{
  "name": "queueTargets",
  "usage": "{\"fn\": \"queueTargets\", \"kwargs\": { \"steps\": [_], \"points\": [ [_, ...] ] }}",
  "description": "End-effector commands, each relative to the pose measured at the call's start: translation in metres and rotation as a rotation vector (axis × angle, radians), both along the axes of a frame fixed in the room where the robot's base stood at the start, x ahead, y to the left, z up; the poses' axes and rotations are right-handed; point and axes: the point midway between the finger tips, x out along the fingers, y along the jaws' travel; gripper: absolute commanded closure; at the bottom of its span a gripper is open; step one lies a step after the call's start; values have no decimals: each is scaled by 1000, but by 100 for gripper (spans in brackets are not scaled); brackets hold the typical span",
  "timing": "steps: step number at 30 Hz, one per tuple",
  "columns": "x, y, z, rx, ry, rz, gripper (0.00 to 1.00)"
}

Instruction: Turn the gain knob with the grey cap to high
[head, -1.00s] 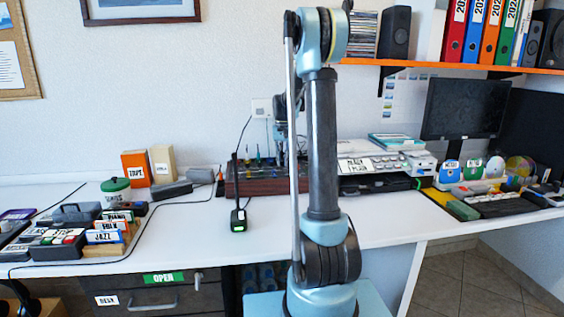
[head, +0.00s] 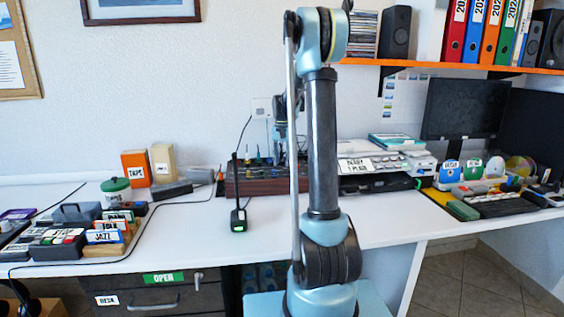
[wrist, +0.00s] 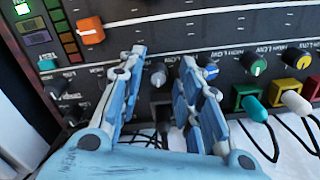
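In the wrist view a small knob with a grey cap (wrist: 157,74) sits on the dark panel with HIGH and LOW marks. My gripper (wrist: 161,64) has its two blue-grey fingers spread, one on each side of this knob. A gap shows between the fingers, and I cannot tell whether either touches the knob. A knob with a blue cap (wrist: 208,67) stands just right of the right finger. In the head view the dark panel unit (head: 250,186) lies on the desk, partly hidden behind my arm.
Knobs with green (wrist: 255,64) and yellow (wrist: 298,59) caps are further right. Green and white plugs (wrist: 255,107) with cables stick out below them. An orange slider (wrist: 90,31) is at upper left. In the head view a black handset (head: 238,218) stands before the unit.

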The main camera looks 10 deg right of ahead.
Motion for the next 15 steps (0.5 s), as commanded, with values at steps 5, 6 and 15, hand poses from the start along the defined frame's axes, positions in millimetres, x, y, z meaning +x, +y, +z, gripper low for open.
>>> {"fn": "queueTargets", "kwargs": {
  "steps": [5, 6, 15],
  "points": [
    [0, -1, 0, 0, -1, 0, 63],
    [0, -1, 0, -1, -1, -1, 63],
    [0, -1, 18, -1, -1, -1, 63]
  ]
}}
